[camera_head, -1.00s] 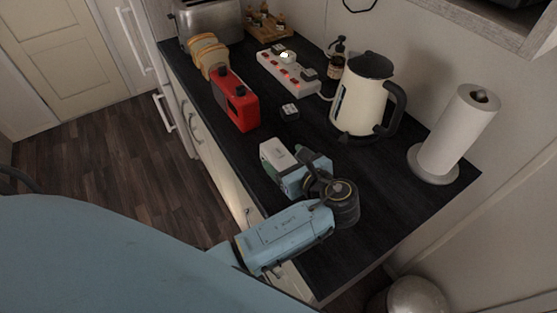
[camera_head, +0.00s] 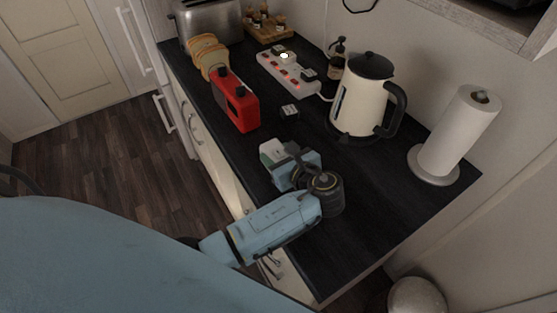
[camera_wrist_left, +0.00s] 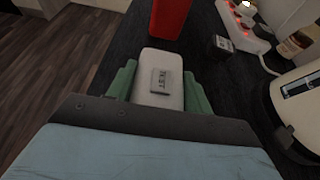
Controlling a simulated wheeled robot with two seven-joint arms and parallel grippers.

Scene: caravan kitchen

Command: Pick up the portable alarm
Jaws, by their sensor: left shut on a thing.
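The portable alarm (camera_wrist_left: 161,72) is a white rounded box with a grey button marked TEST. In the wrist view it sits between the two green fingers of my left gripper (camera_wrist_left: 160,75), which is shut on it. In the head view the alarm (camera_head: 272,150) shows as a small white block at the end of my left gripper (camera_head: 278,158), over the dark counter near its front edge. The gripper partly hides it, and I cannot tell whether it touches the counter. My right gripper is not in view.
A red object (camera_head: 235,100) stands beyond the alarm, with a small black-and-white cube (camera_head: 289,111) beside it. A cream kettle (camera_head: 358,100), power strip (camera_head: 285,72) and paper towel roll (camera_head: 458,135) stand along the wall. The counter (camera_head: 375,210) at front right is clear.

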